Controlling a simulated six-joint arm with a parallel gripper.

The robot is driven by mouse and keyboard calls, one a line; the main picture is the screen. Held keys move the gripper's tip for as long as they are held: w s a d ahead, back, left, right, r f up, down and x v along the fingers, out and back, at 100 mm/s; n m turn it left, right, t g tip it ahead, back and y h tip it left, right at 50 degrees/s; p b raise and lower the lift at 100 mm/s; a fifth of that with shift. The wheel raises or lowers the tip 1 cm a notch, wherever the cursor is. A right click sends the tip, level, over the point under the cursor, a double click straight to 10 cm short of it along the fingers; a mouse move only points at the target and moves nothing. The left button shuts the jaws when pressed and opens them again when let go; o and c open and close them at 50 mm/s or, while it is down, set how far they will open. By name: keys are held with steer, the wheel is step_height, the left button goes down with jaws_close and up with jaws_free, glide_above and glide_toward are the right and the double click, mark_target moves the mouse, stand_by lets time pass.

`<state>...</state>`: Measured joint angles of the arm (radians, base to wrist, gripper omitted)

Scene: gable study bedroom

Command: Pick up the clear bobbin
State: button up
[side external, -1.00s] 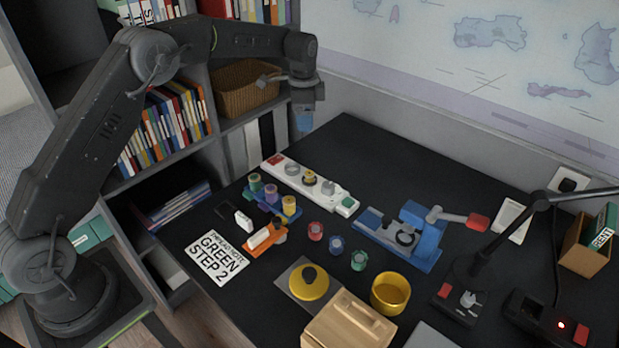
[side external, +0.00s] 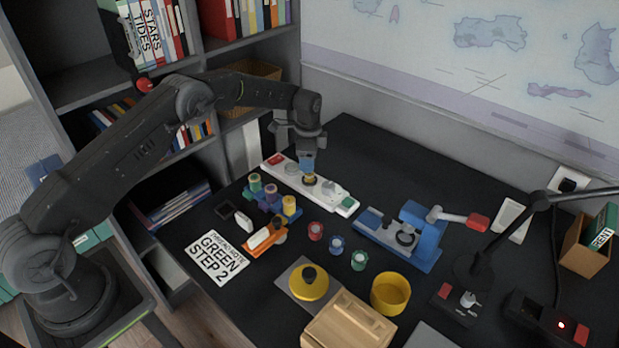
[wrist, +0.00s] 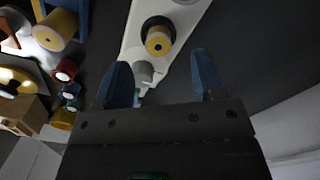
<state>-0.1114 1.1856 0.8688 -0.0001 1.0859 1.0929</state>
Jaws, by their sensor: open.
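My gripper (side external: 306,164) is open and empty, low over the long white strip (side external: 337,194) at the back of the desk. In the wrist view its blue fingers (wrist: 163,62) are spread, with the strip (wrist: 135,38) running below and between them. On the strip are a pale round piece (side external: 292,168), a black disc with a yellow-topped spool (side external: 310,178), and a whitish knob (side external: 327,187). The pale round piece may be the clear bobbin, but I cannot tell for sure. In the wrist view the yellow-topped spool (wrist: 158,40) lies beyond the fingertips.
Red (side external: 316,231), blue (side external: 336,244) and green (side external: 358,260) bobbins stand nearer on the desk. A blue rack (side external: 262,205) of thread spools is left of them. A blue press (side external: 425,230) stands right. A yellow cup (side external: 390,293) and wooden box (side external: 348,326) are in front.

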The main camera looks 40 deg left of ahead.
mark_target(309, 177)
steer(key=f, duration=0.4)
steer(key=shift+d+f, duration=0.2)
steer(key=shift+f, duration=0.2)
steer(key=c, duration=1)
